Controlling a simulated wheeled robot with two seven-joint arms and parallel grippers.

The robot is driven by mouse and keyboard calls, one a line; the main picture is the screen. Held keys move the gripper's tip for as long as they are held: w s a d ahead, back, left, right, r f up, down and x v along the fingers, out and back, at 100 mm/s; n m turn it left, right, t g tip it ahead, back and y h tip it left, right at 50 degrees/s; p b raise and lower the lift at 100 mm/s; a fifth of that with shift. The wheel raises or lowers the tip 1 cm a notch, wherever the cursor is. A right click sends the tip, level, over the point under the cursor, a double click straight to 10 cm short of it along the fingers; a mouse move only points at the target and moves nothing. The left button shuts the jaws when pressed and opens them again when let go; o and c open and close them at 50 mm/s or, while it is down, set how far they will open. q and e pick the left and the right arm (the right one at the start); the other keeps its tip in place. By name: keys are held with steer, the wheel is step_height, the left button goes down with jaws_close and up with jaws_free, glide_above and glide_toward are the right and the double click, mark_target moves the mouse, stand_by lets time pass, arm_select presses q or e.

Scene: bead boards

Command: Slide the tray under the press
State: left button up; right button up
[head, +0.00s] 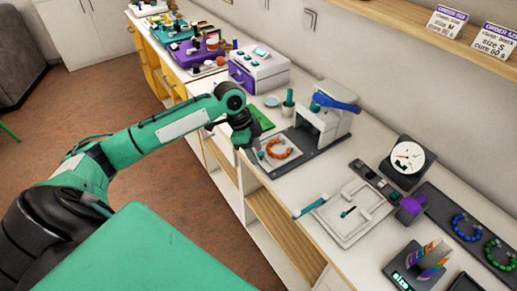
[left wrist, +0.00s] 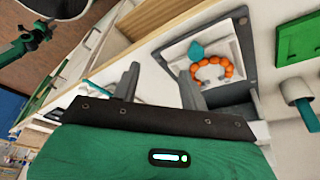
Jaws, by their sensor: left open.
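The tray (head: 266,160) is a small white square plate carrying an orange bead ring (head: 279,148) that is open on one side. It lies on the front part of the press's dark grey base, in front of the press (head: 325,122), which has a white body and a blue lever. In the left wrist view the tray (left wrist: 176,53) also bears a teal piece (left wrist: 196,50) beside the orange beads. My left gripper (head: 252,150) is at the tray's left edge, fingers downward. In the left wrist view its fingers (left wrist: 159,72) are apart with nothing between them. My right gripper is not in view.
A white board (head: 345,235) with teal tools lies right of the press. A round dial (head: 407,157) and a dark board with blue and green bead rings (head: 467,227) are farther right.

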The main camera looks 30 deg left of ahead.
arm_select(q)
steer(key=w+a+r, duration=0.3)
steer(key=a+r, duration=0.4)
glide_toward(261, 153)
steer(key=p+x, duration=0.1)
steer(key=x, duration=0.5)
steer(key=shift+a+f+p, duration=0.1)
steer(key=shift+f+p, duration=0.2)
steer(key=shift+p, duration=0.05)
steer(key=shift+d+f+h, duration=0.2)
steer(key=shift+f+h, duration=0.1)
steer(key=shift+f, duration=0.5)
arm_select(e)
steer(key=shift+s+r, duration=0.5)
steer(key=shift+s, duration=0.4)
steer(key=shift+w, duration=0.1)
arm_select(q)
steer(key=shift+c, duration=0.2)
jaws_close()
steer(key=shift+w+d, duration=0.1)
steer(key=shift+w, duration=0.1)
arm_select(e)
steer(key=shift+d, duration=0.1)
